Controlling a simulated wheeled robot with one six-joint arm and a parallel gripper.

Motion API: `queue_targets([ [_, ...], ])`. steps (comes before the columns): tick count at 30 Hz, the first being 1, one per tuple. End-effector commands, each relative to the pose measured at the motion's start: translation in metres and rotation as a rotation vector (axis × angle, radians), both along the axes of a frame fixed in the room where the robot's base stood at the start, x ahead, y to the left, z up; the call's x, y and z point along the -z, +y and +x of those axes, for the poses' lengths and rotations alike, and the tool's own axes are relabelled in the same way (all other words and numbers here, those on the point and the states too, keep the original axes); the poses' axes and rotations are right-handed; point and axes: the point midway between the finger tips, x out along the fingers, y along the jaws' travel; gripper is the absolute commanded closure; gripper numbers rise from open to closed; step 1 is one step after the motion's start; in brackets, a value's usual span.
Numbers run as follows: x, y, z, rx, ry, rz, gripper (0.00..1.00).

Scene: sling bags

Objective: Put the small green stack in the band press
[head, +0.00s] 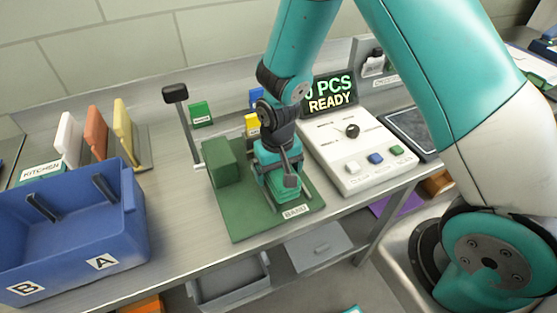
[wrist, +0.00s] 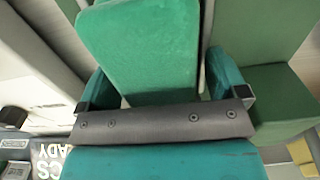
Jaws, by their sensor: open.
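The band press (head: 245,215) is a green base plate marked BAND, with an upright green block (head: 220,162) and a lever with a black knob (head: 175,93) at its left. A small green stack (wrist: 140,45) shows in the wrist view as a soft-looking, round-cornered slab. My gripper (head: 280,185) is low over the right part of the press plate. In the wrist view my gripper (wrist: 162,85) is open, one teal finger on each side of the stack. A grey bar hides the stack's near end. The gripper mostly hides the stack in the head view.
A blue bin (head: 125,215) marked A and B stands at the left. White, orange and yellow panels (head: 95,135) stand behind it. A white control box (head: 350,150) with a knob and buttons is close on the right. A display (head: 328,95) reads READY. A small green box (head: 200,113) is behind.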

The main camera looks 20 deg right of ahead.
Motion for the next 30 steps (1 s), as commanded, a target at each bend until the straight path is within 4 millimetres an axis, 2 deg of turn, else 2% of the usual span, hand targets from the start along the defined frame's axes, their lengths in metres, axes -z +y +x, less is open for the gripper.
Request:
queue_targets([
  [5,-0.023,0.000,0.001,0.000,-0.006,0.002,0.09],
  [15,-0.095,0.000,0.001,0.000,-0.006,0.002,0.09],
  [23,-0.127,0.002,-0.004,-0.016,-0.006,0.014,0.09],
  [26,-0.150,0.010,-0.023,-0.081,-0.016,0.064,0.09],
  [30,-0.195,0.026,-0.075,-0.254,-0.045,0.179,0.09],
])
